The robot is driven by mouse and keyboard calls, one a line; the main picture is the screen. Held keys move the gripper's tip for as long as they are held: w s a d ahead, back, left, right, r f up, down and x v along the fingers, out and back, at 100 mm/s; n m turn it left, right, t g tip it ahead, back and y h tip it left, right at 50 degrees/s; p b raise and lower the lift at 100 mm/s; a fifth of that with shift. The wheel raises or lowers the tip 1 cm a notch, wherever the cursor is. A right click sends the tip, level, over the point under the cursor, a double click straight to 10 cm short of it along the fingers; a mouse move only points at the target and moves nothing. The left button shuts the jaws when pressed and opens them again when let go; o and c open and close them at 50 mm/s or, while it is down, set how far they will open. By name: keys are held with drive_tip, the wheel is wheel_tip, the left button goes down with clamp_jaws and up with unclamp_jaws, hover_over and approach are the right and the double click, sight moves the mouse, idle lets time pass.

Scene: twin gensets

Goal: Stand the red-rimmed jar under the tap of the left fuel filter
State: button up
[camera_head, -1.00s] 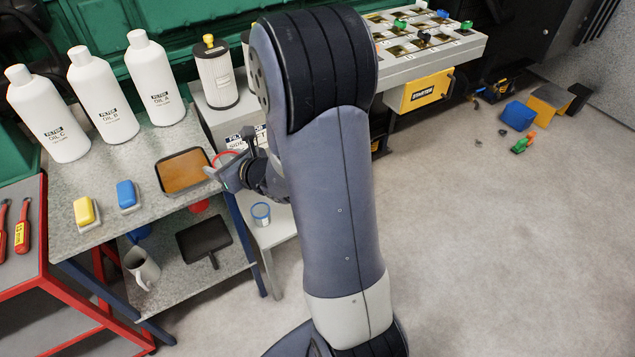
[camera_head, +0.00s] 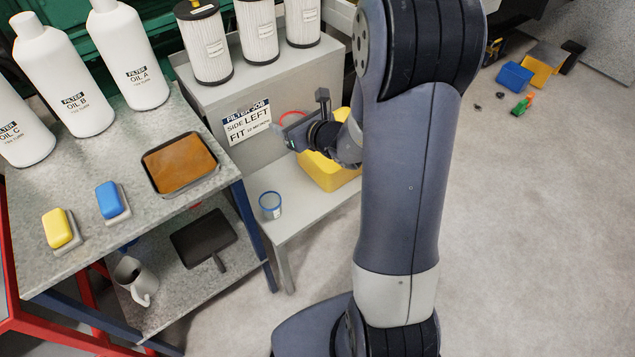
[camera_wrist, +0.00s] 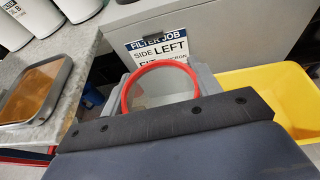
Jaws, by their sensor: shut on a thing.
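The red-rimmed jar shows mostly as its red rim (camera_head: 290,113), and the rim also shows in the wrist view (camera_wrist: 160,64). My gripper (camera_head: 292,131) is shut on it, with grey fingers on both sides of the jar in the wrist view (camera_wrist: 160,90). The jar is held in the air in front of the grey cabinet with the "SIDE LEFT" sign (camera_head: 247,122). Much of the jar's body is hidden by the gripper. The left fuel filter and its tap cannot be made out in either current view.
A blue-rimmed jar (camera_head: 270,206) stands on a low pale bench (camera_head: 300,205), left of a yellow bin (camera_head: 328,172). The metal table (camera_head: 95,195) holds white oil bottles, a brown-filled tray (camera_head: 180,165) and two sponges. Filter cartridges (camera_head: 257,30) stand on the cabinet.

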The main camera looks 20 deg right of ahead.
drive_tip(key=n+g+y+b, duration=0.1)
drive_tip(key=n+y+b, duration=0.1)
drive_tip(key=b, duration=1.5)
hover_over(298, 200)
wheel_tip(298, 200, down, 19)
wheel_tip(298, 200, down, 10)
drive_tip(key=b, duration=0.4)
drive_tip(key=shift+w+b, duration=0.1)
drive_tip(key=shift+b, duration=0.25)
drive_tip(key=shift+f, duration=0.2)
drive_tip(key=o, duration=0.5)
drive_tip(key=shift+o, duration=0.9)
